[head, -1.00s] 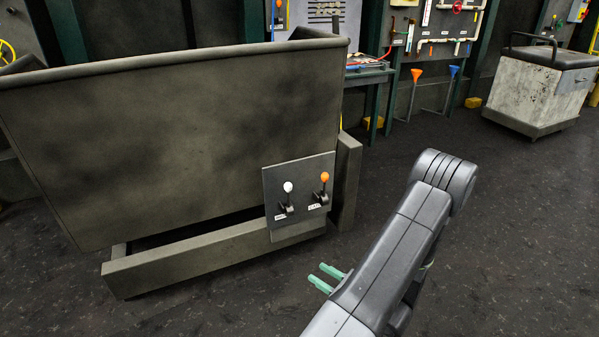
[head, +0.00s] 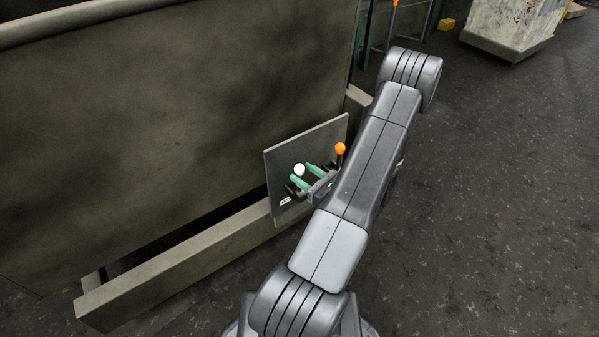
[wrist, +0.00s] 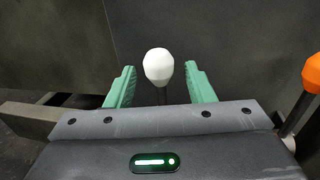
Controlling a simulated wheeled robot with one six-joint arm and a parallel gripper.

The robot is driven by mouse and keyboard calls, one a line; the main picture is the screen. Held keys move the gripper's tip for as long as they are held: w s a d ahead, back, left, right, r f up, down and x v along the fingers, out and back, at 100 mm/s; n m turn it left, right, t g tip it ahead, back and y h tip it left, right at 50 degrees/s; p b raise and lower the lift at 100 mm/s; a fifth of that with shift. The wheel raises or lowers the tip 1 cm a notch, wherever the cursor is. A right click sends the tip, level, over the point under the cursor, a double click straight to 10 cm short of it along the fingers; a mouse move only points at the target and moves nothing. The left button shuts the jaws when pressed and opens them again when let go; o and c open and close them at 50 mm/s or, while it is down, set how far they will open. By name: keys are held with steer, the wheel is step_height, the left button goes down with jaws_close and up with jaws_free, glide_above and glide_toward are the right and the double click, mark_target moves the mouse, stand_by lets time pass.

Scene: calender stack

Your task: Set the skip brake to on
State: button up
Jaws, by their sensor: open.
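The skip (head: 180,100) is a large dark grey bin on a low frame. A grey panel (head: 283,158) on its front carries two levers. One lever has a white knob (head: 299,169) and the other an orange knob (head: 340,149); both stand up. A label below the white lever is too small to read. My gripper (head: 306,176) is open at the panel, its green fingers pointing towards it. In the wrist view the white knob (wrist: 159,66) stands between the two spread fingers, apart from both. The orange knob (wrist: 313,74) is to the right, outside the fingers.
The skip's frame beam (head: 180,270) runs low along the front. A pale block-shaped unit (head: 505,28) stands at the back right. The dark floor (head: 490,200) to the right is clear.

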steer(key=shift+x, duration=1.15)
jaws_close()
